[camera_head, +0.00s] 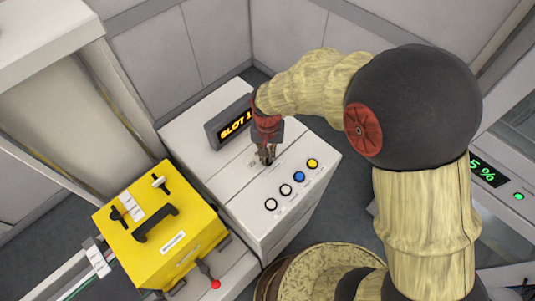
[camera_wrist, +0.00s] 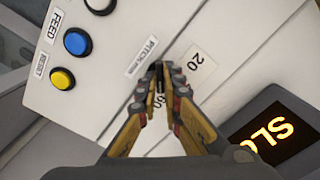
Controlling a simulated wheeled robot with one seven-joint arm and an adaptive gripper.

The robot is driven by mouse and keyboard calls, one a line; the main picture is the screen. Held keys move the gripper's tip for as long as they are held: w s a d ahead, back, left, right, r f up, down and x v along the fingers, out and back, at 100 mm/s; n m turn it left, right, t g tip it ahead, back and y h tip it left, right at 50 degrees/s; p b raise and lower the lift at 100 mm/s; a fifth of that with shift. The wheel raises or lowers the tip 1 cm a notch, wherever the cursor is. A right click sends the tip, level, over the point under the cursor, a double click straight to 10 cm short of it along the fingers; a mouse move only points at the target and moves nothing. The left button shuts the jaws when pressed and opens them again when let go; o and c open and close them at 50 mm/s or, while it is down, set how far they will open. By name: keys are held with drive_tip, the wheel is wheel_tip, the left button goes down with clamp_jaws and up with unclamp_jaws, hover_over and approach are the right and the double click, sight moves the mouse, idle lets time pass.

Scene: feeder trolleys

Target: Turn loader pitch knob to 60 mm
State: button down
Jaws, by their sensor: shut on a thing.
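The loader is a white cabinet (camera_head: 240,190) with a sloped top. Its pitch knob (camera_wrist: 158,78) is a small dark piece in the wrist view, beside the label "PITCH mm" (camera_wrist: 145,58). A "20" plate (camera_wrist: 197,60) lies to its right, and a "60" marking shows partly below it, between my fingers. My gripper (camera_wrist: 160,80) is shut on the knob, one finger on each side. The knob's pointer direction cannot be made out. In the head view my gripper (camera_head: 266,156) reaches down to the cabinet top and mostly hides the knob.
A blue button (camera_head: 299,177), a yellow button (camera_head: 312,163) and two pale buttons line the cabinet's front edge. A dark "SLOT" display (camera_head: 230,128) stands behind my gripper. A yellow feeder box (camera_head: 190,245) with a black handle stands to the left. Grey walls close the back.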

idle(0.4)
drive_tip(key=c, duration=2)
unclamp_jaws()
drive_tip(key=shift+o, duration=0.2)
wheel_tip(320, 180, up, 12)
